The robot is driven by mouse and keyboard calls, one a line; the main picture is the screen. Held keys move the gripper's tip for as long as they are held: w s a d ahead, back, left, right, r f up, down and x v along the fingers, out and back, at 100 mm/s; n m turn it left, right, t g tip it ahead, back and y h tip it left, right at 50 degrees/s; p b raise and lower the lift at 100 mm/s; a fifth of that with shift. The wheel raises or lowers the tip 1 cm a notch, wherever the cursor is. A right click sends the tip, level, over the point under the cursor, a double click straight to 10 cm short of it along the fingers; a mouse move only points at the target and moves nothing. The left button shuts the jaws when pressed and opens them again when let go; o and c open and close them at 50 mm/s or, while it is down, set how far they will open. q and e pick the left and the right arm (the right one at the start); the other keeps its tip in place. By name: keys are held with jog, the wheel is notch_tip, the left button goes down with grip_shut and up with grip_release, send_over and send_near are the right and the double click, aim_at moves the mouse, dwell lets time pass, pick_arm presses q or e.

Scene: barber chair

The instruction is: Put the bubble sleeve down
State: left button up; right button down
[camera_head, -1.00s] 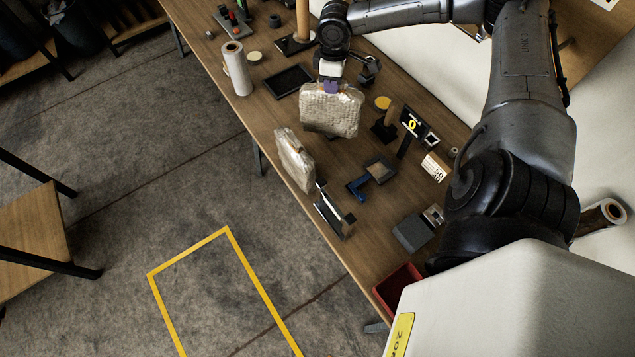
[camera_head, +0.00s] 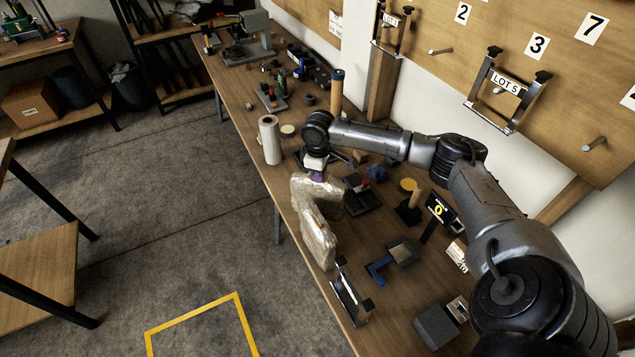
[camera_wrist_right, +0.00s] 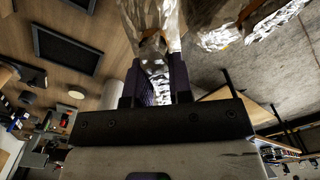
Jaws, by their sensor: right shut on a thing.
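My right gripper (camera_head: 316,175) is shut on a silvery, crinkled bubble sleeve (camera_head: 329,189) near the table's front edge. In the right wrist view, the purple-dark fingers (camera_wrist_right: 157,82) close on the sleeve's shiny end (camera_wrist_right: 150,45), and the rest extends past the top of the picture. A second similar sleeve (camera_head: 318,238) stands tilted just nearer the camera and overlaps the held one in the head view. I cannot tell if they touch, or if the held sleeve's lower edge meets the table. My left gripper is out of view.
The wooden table (camera_head: 318,280) holds a white roll (camera_head: 269,140), a blue bracket (camera_head: 379,271) and a metal-and-black holder (camera_head: 352,298). A dark rectangular tray (camera_wrist_right: 66,52) lies beside the gripper in the wrist view. Grey floor lies beyond the table edge.

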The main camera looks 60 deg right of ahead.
jog(key=shift+w+f, duration=0.15)
jog(key=shift+f, duration=1.95)
jog(key=c, duration=1)
grip_release()
notch_tip(320, 180, up, 12)
jog(key=shift+r+p, duration=0.1)
jog(key=shift+p, duration=0.25)
